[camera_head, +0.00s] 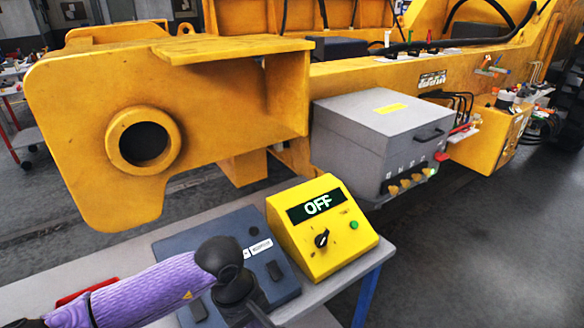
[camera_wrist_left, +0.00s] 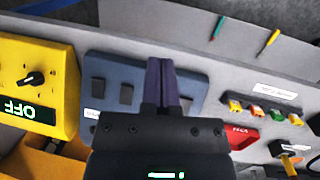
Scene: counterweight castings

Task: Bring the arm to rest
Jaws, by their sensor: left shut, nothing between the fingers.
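My left arm (camera_head: 150,290), in a purple sleeve with a black joint, comes in from the lower left over the bench in the head view. Its gripper fingers cannot be made out there. In the left wrist view my left gripper (camera_wrist_left: 161,62) is shut and empty, its dark fingers together over a blue-grey panel (camera_wrist_left: 118,68). I cannot tell its height above the panel. That panel (camera_head: 200,246) is partly hidden by my arm in the head view. My right gripper is not in view.
A yellow control box (camera_head: 345,240) reads OFF, with a black knob and green button; it also shows in the wrist view (camera_wrist_left: 60,75). A yellow machine frame (camera_head: 220,100) and grey box (camera_head: 375,140) stand behind. A red item (camera_wrist_left: 232,135) and coloured connectors (camera_wrist_left: 265,110) lie nearby. Open floor (camera_head: 480,250) is right.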

